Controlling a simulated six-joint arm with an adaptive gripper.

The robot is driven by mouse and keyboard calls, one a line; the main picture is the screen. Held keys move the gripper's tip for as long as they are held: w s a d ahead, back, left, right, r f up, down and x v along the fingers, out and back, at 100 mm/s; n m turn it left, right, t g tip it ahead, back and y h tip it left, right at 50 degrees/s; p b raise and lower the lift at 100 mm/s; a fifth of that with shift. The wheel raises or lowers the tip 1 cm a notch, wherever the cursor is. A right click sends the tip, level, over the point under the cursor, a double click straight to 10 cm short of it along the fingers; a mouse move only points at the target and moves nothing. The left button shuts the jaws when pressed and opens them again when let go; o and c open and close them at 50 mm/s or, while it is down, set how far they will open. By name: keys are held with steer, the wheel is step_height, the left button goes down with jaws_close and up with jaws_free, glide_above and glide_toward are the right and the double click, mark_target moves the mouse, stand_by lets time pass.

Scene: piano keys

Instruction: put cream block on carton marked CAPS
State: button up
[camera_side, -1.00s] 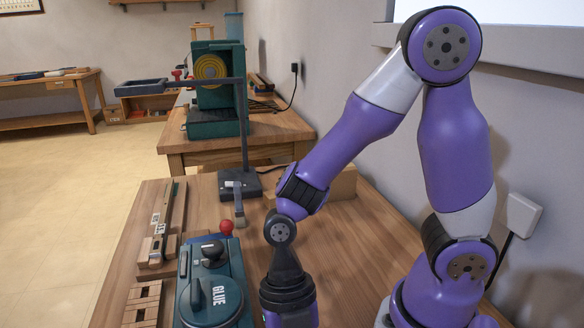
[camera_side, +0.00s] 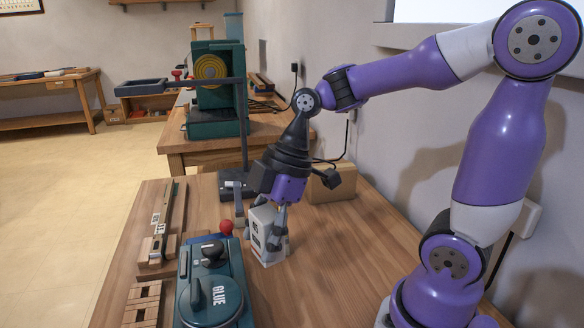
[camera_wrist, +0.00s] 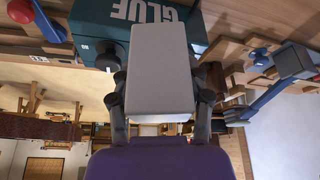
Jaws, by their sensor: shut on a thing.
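My gripper (camera_side: 273,228) points down over the middle of the bench, shut on a pale cream-white block (camera_side: 261,240) with dark markings on its side. In the wrist view, the block (camera_wrist: 160,70) is a plain pale face between the two dark fingers (camera_wrist: 161,105). The block is slightly tilted; I cannot tell whether its lower end touches the bench.
A teal GLUE machine (camera_side: 212,285) with a red knob (camera_side: 226,227) stands in front and left of the block. A dark stand (camera_side: 240,185) rises behind it. Wooden fixtures (camera_side: 160,235) line the left edge. Bench to the right is clear.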

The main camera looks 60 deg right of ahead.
steer(key=w+d+r+m+h, duration=0.2)
steer(key=w+d+r+m, duration=0.1)
steer(key=d+m, duration=0.55)
steer(key=w+d+r+m+t+h, duration=0.1)
steer(key=w+d+r+m+h, duration=0.2)
steer(key=d+m, duration=0.55)
steer(key=w+d+r+m+h, duration=0.2)
steer(key=w+d+m, duration=0.15)
steer(key=d, duration=0.85)
steer(key=shift+m, duration=0.55)
steer(key=s+d+f, duration=0.1)
steer(key=d+f, duration=0.1)
steer(key=d, duration=0.1)
steer(key=s+d+f, duration=0.1)
steer(key=d+f, duration=0.1)
steer(key=d, duration=0.2)
steer(key=s+d+f, duration=0.1)
steer(key=d+f, duration=0.1)
steer(key=d, duration=0.1)
steer(key=shift+s+d, duration=0.2)
steer(key=shift+d, duration=0.1)
steer(key=shift+d+f, duration=0.25)
steer(key=shift+d, duration=0.05)
steer(key=shift+s+f, duration=0.1)
steer(key=shift+f, duration=1.9)
steer(key=shift+f, duration=0.1)
steer(key=o, duration=1.3)
steer(key=shift+c, duration=0.2)
